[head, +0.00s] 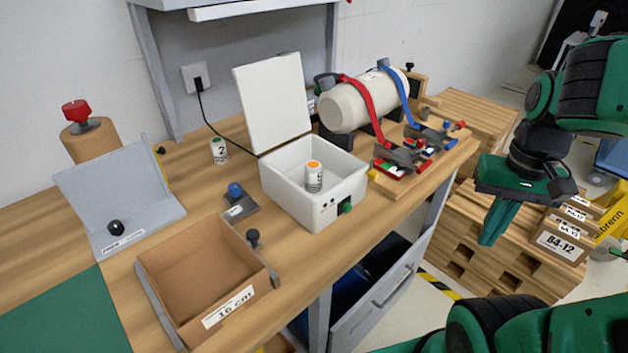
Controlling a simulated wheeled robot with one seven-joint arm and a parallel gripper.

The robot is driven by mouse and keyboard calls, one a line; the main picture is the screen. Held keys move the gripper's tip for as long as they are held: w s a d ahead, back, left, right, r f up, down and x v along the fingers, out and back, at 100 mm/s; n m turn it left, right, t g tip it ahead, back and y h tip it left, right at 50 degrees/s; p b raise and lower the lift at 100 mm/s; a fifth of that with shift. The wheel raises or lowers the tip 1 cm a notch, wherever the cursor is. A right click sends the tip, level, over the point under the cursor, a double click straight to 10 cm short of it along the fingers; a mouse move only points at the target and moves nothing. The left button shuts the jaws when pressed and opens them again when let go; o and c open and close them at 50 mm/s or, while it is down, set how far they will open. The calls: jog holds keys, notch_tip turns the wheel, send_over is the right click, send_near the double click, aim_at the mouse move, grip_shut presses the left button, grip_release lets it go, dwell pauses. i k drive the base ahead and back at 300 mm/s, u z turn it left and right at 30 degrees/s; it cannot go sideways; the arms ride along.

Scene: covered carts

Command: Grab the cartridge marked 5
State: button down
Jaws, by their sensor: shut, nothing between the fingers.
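A small white cartridge with an orange top (314,177) stands upright inside the open white box (333,206). Its side carries a dark mark that is too small to read surely. Another white cartridge with a green top (219,151) stands on the bench behind and left of the box, and its mark looks like a 2. My gripper (490,238) points down at the right, beyond the bench edge and well apart from both cartridges. Its green fingers are shut and empty.
The box's raised lid (273,103) stands behind it. A strapped cream cylinder (345,106) on a wooden board is at its right. A cardboard tray (172,267), a blue-knobbed block (240,206) and a grey angled stand (118,190) are at left. Stacked pallets (470,265) lie below my gripper.

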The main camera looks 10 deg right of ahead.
aim_at(313, 170)
jog(key=k, duration=1)
jog(key=z, duration=0.75)
jog(key=i, duration=0.65)
jog(key=u, duration=0.1)
